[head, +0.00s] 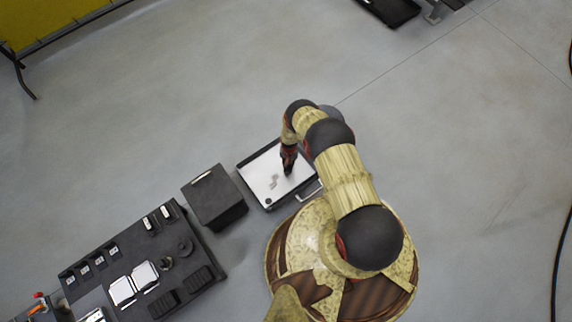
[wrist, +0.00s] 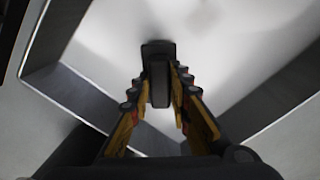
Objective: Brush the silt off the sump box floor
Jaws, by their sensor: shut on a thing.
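The sump box (head: 250,178) is a shallow dark-rimmed box with a white floor, standing beside my base in the head view. Small grey-beige patches of silt (head: 273,182) lie on its floor, left of my gripper. My gripper (head: 288,168) is over the box floor. In the wrist view my gripper (wrist: 160,88) is shut on a dark upright block-like handle, seemingly the brush (wrist: 158,50), with a wider dark end against the white floor. Its bristles cannot be made out. The dark box walls (wrist: 85,85) show on both sides.
A dark lidded box (head: 215,198) stands just left of the sump box. A dark bench (head: 205,255) with white trays and small parts is at lower left. A silver handle (head: 309,191) sticks out at the sump box's near side.

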